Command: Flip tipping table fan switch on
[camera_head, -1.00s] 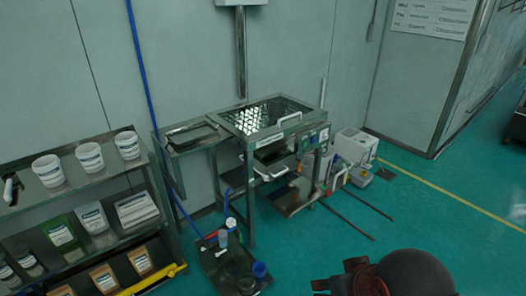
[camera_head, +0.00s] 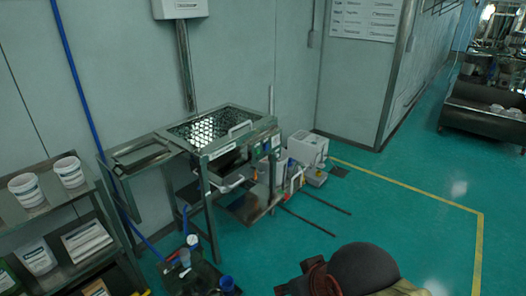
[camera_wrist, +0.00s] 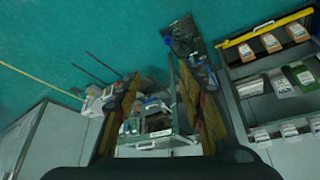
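The metal tipping table (camera_head: 205,150) stands against the wall, left of centre in the head view, with a perforated top (camera_head: 213,130) and a white handle. A small panel with green parts (camera_head: 265,146) is on its right front side. The fan switch is too small to pick out. In the wrist view the table appears upside down, with its handle side (camera_wrist: 155,143) showing between the fingers. My gripper (camera_wrist: 162,88) is open and empty, its two fingers wide apart. It is well away from the table.
A shelf rack (camera_head: 50,215) with white tubs stands at the left. A dark tray (camera_head: 195,275) with blue cups lies on the floor. A white machine (camera_head: 307,148) stands right of the table, and two dark bars lie on the floor before it. Green floor right of it is clear.

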